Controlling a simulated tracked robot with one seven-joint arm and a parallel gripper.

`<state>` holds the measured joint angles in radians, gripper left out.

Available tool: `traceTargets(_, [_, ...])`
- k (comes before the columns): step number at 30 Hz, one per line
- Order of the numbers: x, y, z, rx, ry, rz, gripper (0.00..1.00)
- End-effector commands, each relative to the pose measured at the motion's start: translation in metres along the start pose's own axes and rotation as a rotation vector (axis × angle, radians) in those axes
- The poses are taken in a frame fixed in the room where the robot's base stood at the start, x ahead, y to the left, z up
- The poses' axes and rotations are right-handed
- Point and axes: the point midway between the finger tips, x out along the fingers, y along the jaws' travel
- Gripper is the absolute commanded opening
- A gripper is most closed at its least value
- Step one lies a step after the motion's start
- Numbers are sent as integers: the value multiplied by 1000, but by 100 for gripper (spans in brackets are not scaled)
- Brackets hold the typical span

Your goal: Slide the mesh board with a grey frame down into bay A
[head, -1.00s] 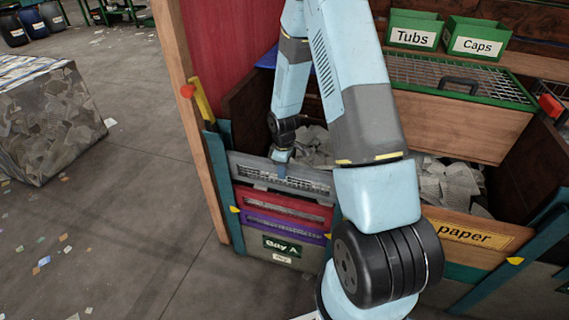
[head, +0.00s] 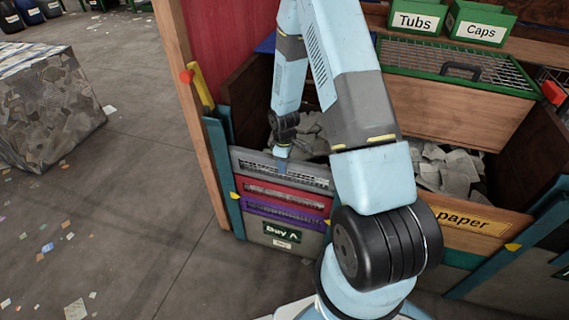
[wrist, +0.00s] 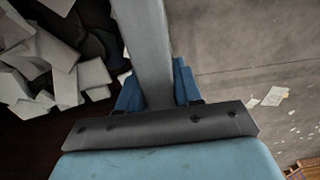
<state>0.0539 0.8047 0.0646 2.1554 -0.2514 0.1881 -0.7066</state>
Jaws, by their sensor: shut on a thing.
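The mesh board with a grey frame (head: 248,161) is upright between the teal posts of bay A (head: 226,190), at the top of the stack. Its lower edge is at or just above the red-framed board (head: 250,185); I cannot tell if they touch. My gripper (head: 283,153) is shut on the middle of the board's top edge. In the wrist view the grey frame (wrist: 143,40) runs between the blue fingers of my gripper (wrist: 158,88). The right post is partly hidden by my arm.
A purple-framed board (head: 260,208) and a panel with the Bay A sign (head: 282,232) are below the red one. Paper scraps (head: 455,180) fill the bin behind. A yellow lever with a red end (head: 187,77) is at the left post. Open floor lies left.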

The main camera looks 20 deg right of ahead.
Motion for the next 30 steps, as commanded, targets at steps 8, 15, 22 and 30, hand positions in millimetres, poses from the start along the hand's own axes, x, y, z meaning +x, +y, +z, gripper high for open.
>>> traceTargets(8, [8,0,0,0,0,0,0])
traceTargets(15, [10,0,0,1,0,0,50])
traceTargets(22, [10,0,0,1,0,0,64])
traceTargets(30, [6,0,0,1,0,0,64])
